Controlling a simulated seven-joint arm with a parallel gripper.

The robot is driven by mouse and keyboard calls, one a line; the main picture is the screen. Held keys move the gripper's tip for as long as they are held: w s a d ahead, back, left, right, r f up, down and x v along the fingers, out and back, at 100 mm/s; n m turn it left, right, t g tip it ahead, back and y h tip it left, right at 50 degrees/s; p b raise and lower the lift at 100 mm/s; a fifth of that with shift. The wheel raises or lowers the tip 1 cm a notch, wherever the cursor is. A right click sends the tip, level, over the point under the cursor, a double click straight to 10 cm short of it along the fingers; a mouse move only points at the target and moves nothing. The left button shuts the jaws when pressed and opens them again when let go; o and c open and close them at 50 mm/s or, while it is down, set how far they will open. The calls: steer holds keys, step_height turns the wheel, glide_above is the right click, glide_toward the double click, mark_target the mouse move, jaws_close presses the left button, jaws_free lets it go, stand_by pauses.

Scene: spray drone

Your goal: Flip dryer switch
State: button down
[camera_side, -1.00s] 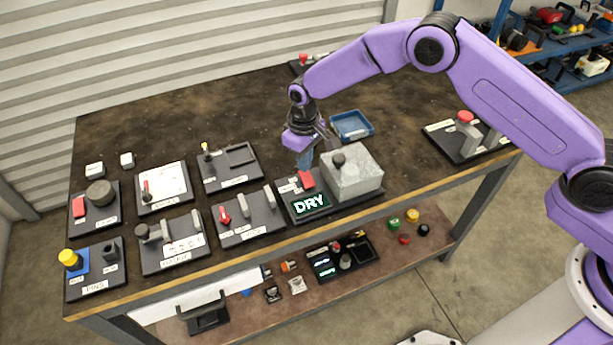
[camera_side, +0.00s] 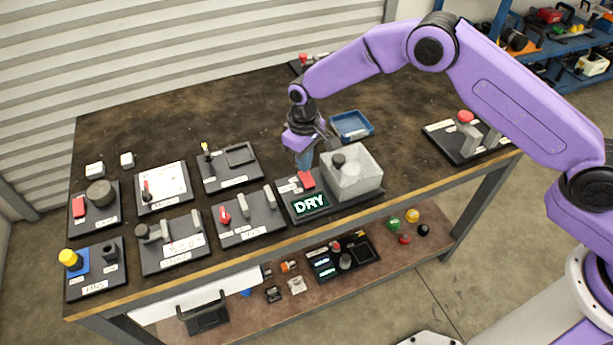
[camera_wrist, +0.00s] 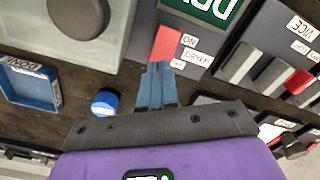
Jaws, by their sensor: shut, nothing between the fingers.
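The dryer panel (camera_side: 330,206) is a dark plate near the table's front edge. It carries a red switch (camera_side: 307,179), a lit green "DRY" display (camera_side: 310,202) and a pale, cloudy box (camera_side: 354,174) with a dark round knob. My gripper (camera_side: 304,166) is shut and empty, pointing down at the red switch. In the wrist view, my blue fingertips (camera_wrist: 156,72) are together at the near end of the red switch (camera_wrist: 166,43), beside the "ON" and "DRYER" labels. They look touching or very close; I cannot tell which. The fingers partly cover the switch.
A blue tray (camera_side: 351,126) lies behind the box. The vice panel (camera_side: 247,216) stands to the left, with several other panels beyond it. A panel with a red knob (camera_side: 466,138) is at right.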

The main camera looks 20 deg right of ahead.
steer(key=shift+f, duration=1)
stand_by(0.8)
steer(key=shift+r, duration=3.5)
steer(key=shift+r, duration=0.1)
steer(key=s+d+r+n, duration=0.2)
steer(key=s+d+r, duration=0.2)
steer(key=s+r, duration=0.4)
steer(key=s+d+r+n, duration=0.1)
steer(key=s+d+r, duration=0.45)
steer(key=s, duration=0.45)
steer(key=s+d+r+n, duration=0.2)
steer(key=s+d+n, duration=0.1)
steer(key=s+d, duration=1.2)
steer(key=s, duration=0.4)
steer(key=shift+s+d+r+n, duration=0.2)
steer(key=shift+s+d+n, duration=0.05)
steer(key=shift+d+n, duration=0.1)
